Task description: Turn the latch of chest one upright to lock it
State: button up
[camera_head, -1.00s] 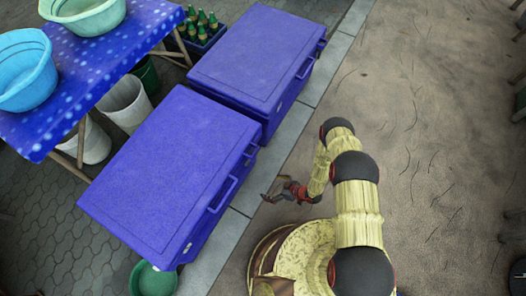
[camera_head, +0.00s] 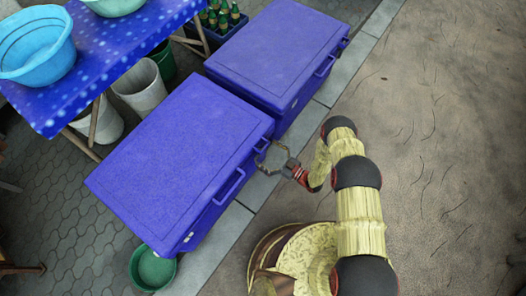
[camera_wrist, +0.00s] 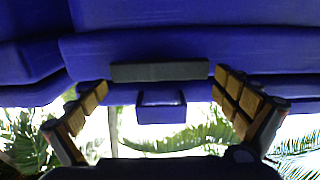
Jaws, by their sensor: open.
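The nearer blue chest (camera_head: 180,160) stands with its lid shut. The farther blue chest (camera_head: 280,50) is behind it, also shut; no marking tells which is chest one. My gripper (camera_head: 261,160) is open at the nearer chest's front side, towards its far end. In the wrist view my gripper (camera_wrist: 163,84) has its fingers spread, with a dark grey bar (camera_wrist: 160,71) across the chest front between the fingertips. A small blue piece (camera_wrist: 162,112) is below the bar. I cannot tell which of these is the latch, and the head view does not show it clearly.
A blue handle (camera_head: 229,187) sticks out from the nearer chest's front. A table with basins (camera_head: 35,50), white buckets (camera_head: 138,88) and a bottle crate (camera_head: 212,28) stand behind the chests. A green bowl (camera_head: 152,268) is at the near end. The ground at right is clear.

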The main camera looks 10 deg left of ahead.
jog(key=shift+x, duration=0.85)
jog(key=shift+c, duration=1.3)
jog(key=c, duration=0.6)
